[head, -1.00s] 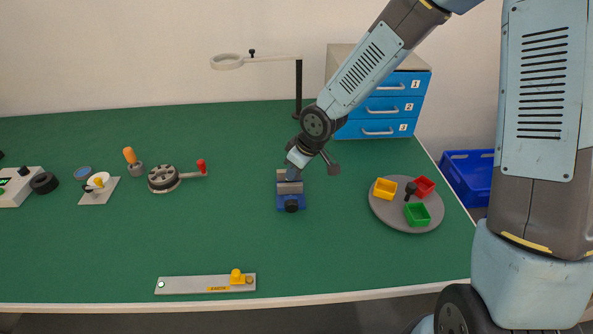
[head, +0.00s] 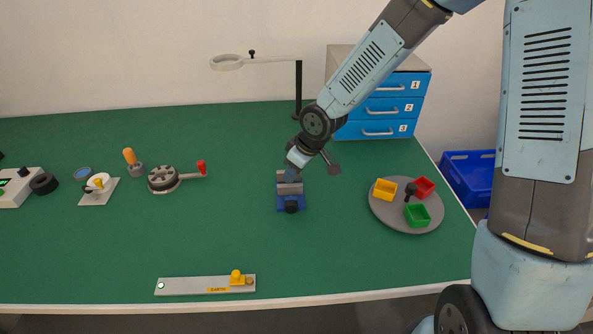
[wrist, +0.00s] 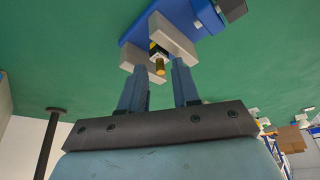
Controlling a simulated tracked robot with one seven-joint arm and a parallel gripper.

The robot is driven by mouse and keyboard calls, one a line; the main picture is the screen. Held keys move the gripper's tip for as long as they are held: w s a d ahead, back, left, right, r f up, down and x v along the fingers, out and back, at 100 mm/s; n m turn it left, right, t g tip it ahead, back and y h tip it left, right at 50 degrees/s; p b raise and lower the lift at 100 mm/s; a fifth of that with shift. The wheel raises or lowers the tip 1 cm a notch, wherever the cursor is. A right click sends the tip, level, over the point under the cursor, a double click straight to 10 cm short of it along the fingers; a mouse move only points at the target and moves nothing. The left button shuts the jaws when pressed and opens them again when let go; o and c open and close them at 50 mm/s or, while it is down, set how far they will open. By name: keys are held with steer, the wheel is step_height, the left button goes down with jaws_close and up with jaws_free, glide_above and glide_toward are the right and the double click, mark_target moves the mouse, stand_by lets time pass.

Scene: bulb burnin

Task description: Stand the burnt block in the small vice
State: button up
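The small vice (head: 284,208) stands on the green table, with a blue base and grey jaws. In the wrist view the vice (wrist: 205,14) is upside down in the picture, its two pale jaws a little apart. A small dark piece with a brass-coloured end (wrist: 160,68) sits between the jaws and sticks out towards my gripper. It looks like the burnt block, but I cannot tell for sure. My gripper (wrist: 158,64) has its two blue fingers apart, one on each side of this piece, with gaps visible. In the head view my gripper (head: 292,174) is right above the vice jaws and hides the piece.
A grey round tray (head: 385,212) with yellow, red and green bins is to the right. A blue drawer cabinet (head: 380,108) and a magnifier on a black post (head: 298,90) stand behind. A grey strip (head: 195,285) lies in front.

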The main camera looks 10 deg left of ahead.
steer(key=shift+o, duration=0.6)
steer(key=shift+r, duration=0.1)
steer(key=v, duration=1.3)
steer(key=shift+d+r, duration=0.15)
steer(key=shift+d, duration=0.1)
stand_by(0.3)
